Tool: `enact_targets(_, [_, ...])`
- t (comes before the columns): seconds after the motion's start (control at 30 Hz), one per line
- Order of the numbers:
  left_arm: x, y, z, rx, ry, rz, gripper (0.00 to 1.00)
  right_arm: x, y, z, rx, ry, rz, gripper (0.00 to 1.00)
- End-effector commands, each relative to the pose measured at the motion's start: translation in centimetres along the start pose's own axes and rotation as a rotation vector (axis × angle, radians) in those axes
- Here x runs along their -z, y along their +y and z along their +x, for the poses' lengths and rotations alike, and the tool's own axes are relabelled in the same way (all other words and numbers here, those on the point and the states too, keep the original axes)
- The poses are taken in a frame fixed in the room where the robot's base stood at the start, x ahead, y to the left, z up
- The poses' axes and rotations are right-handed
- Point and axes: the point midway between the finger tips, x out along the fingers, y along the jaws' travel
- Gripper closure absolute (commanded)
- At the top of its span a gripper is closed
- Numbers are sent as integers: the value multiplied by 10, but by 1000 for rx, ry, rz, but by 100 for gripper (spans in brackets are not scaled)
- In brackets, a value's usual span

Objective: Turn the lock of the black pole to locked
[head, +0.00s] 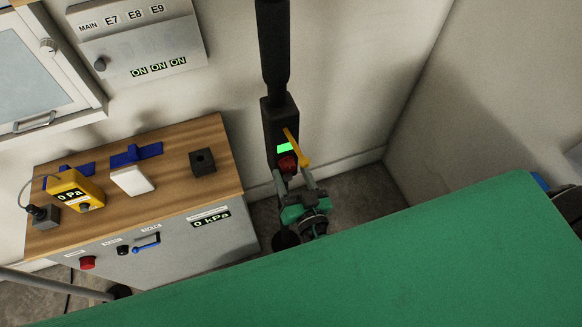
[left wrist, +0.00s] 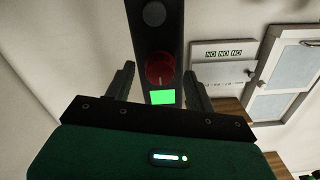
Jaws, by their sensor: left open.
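The black pole (head: 274,60) stands upright against the wall in the head view. Its black box carries a round red lock knob (head: 287,163) under a lit green indicator (head: 285,148). The left wrist view shows the red knob (left wrist: 160,69) face-on with a small mark, and the green indicator (left wrist: 162,97), upside down. My left gripper (head: 294,180) is open in front of the knob. In the wrist view the fingers of my left gripper (left wrist: 160,78) stand apart on either side of the pole, with nothing between them; contact cannot be told. My right gripper is out of view.
A wood-topped bench (head: 215,145) stands left, holding a yellow gauge (head: 76,190) and a black block (head: 203,162). A grey panel (head: 140,45) hangs above. A large green surface (head: 400,260) fills the lower right.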

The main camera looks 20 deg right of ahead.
Motion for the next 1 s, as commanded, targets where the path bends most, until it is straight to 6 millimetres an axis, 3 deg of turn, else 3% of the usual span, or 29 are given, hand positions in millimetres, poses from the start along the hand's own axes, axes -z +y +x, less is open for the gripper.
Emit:
enact_targets(0.17, [0, 0, 12, 0, -1, 1, 45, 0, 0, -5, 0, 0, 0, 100])
enact_targets(0.43, [0, 0, 14, 0, -1, 0, 45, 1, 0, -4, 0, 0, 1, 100])
enact_targets(0.47, [0, 0, 14, 0, -1, 0, 47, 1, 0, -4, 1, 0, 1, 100])
enact_targets(0.6, [0, 0, 14, 0, -1, 0, 74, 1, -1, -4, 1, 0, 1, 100])
enact_targets(0.7, [0, 0, 14, 0, -1, 0, 90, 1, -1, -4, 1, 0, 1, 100])
enact_targets(1.0, [-1, 0, 13, 0, -1, 35, 89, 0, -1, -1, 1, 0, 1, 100])
